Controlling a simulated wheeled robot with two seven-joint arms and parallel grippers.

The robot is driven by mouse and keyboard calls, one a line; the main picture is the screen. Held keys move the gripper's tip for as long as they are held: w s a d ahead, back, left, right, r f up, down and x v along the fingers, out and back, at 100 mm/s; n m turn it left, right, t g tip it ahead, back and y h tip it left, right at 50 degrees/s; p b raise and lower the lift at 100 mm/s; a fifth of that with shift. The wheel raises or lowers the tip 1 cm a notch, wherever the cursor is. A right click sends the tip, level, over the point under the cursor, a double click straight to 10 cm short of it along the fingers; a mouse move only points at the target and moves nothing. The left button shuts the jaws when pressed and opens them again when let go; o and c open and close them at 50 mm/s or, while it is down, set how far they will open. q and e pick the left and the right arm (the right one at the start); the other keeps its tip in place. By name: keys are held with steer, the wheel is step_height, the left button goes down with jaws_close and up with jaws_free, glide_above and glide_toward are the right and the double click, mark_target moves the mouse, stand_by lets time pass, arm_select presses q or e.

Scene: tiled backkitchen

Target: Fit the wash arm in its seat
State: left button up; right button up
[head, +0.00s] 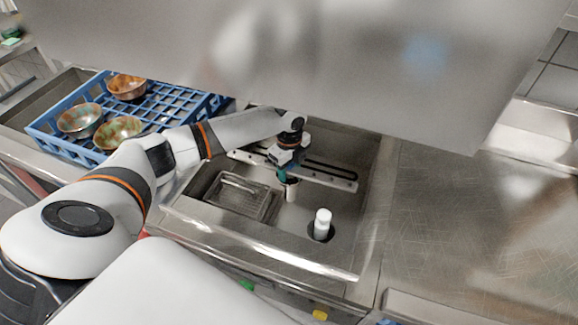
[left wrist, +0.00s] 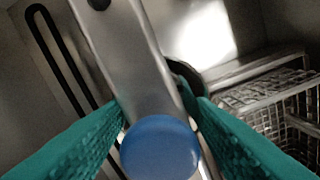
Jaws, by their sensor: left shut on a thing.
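The wash arm (head: 335,180) is a long grey metal bar with small holes, held across the tank below the machine's hood. My left gripper (head: 286,178) is shut on it near its middle. In the left wrist view the teal fingers (left wrist: 160,120) close on both sides of the wash arm's grey bar (left wrist: 140,60), by a round blue cap (left wrist: 160,150). A short pale post (head: 291,190) shows just below the gripper; I cannot tell whether it is the seat or part of the arm, or whether they touch. My right gripper is not in view.
A white capped cylinder (head: 322,222) stands in a dark round opening in the tank floor. A wire basket (head: 238,195) lies left of it. A blue rack (head: 60,148) with several bowls is on the left. The steel counter (head: 470,220) on the right is clear. The hood (head: 300,60) overhangs the tank.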

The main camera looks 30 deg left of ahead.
arm_select(q)
steer(key=shift+s+d+f, duration=0.25)
steer(key=shift+s+f, duration=0.1)
steer(key=shift+f, duration=0.25)
steer(key=o, duration=1.1)
steer(key=shift+o, duration=0.7)
steer(key=r, duration=0.2)
steer(key=w+r, duration=0.1)
steer(key=r, duration=0.2)
steer(key=shift+w+a+b, duration=0.2)
steer(key=shift+b, duration=0.2)
steer(key=r, duration=0.4)
steer(key=s+r, duration=0.1)
steer(key=r, duration=0.2)
steer(key=shift+b, duration=0.3)
steer(key=shift+w+r, duration=0.2)
steer(key=shift+r, duration=0.25)
steer(key=shift+s+r, duration=0.2)
steer(key=shift+w+f, duration=0.1)
